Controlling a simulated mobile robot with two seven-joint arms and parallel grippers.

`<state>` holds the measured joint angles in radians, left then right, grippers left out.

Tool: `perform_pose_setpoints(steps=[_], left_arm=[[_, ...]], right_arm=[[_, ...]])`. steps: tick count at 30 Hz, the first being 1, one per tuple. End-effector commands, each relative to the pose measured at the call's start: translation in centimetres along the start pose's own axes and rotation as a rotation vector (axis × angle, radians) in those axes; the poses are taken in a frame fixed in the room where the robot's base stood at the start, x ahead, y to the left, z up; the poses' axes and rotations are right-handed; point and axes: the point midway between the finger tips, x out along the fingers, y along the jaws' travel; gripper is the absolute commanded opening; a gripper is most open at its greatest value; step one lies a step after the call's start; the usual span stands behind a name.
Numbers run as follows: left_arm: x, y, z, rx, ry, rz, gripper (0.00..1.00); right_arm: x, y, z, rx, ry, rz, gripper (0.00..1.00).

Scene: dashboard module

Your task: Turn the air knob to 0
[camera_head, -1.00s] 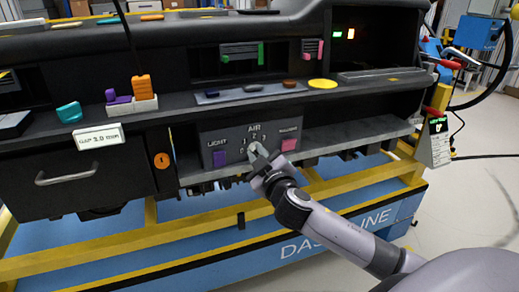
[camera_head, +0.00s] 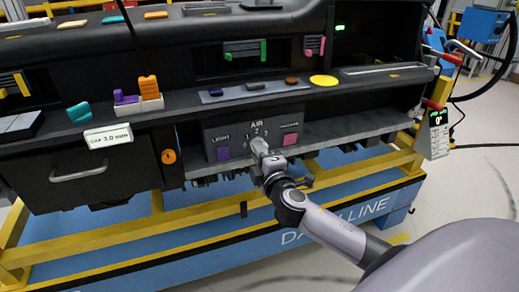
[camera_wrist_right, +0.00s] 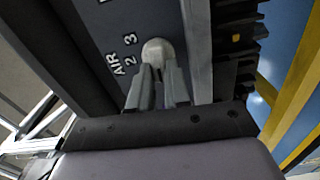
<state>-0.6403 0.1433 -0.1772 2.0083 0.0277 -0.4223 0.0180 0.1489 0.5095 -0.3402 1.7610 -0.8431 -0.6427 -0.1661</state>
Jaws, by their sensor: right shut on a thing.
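The air knob (camera_wrist_right: 157,50) is a pale round knob on the dark control panel, under the AIR label with its printed numbers. My right gripper (camera_head: 259,148) reaches it from below and in front. In the right wrist view my right gripper (camera_wrist_right: 159,80) has its two fingers closed on the knob. The numbers 2 and 3 show beside the knob; the knob's pointer direction is hidden by the fingers. My left gripper is not in view.
A grey ledge (camera_head: 345,131) runs right of the panel. A yellow frame rail (camera_head: 190,241) lies below.

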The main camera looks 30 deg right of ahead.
Motion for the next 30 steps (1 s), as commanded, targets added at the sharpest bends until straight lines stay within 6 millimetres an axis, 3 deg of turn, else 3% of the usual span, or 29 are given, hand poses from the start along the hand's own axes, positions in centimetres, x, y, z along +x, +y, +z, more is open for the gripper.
perform_pose_setpoints(steps=[22, 23, 25, 30], left_arm=[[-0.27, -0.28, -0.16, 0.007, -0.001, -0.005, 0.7], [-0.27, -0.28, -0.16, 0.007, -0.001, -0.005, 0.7], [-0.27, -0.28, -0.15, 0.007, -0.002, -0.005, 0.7], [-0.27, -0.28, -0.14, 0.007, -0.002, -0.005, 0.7]], right_arm=[[-0.02, -0.16, -0.01, -0.094, 0.0, 0.0, 0.0], [-0.02, -0.16, -0.01, -0.094, 0.001, 0.0, 0.2], [-0.02, -0.16, -0.01, -0.093, 0.001, 0.0, 0.43], [-0.01, -0.13, 0.0, -0.091, 0.0, 0.0, 0.43]])
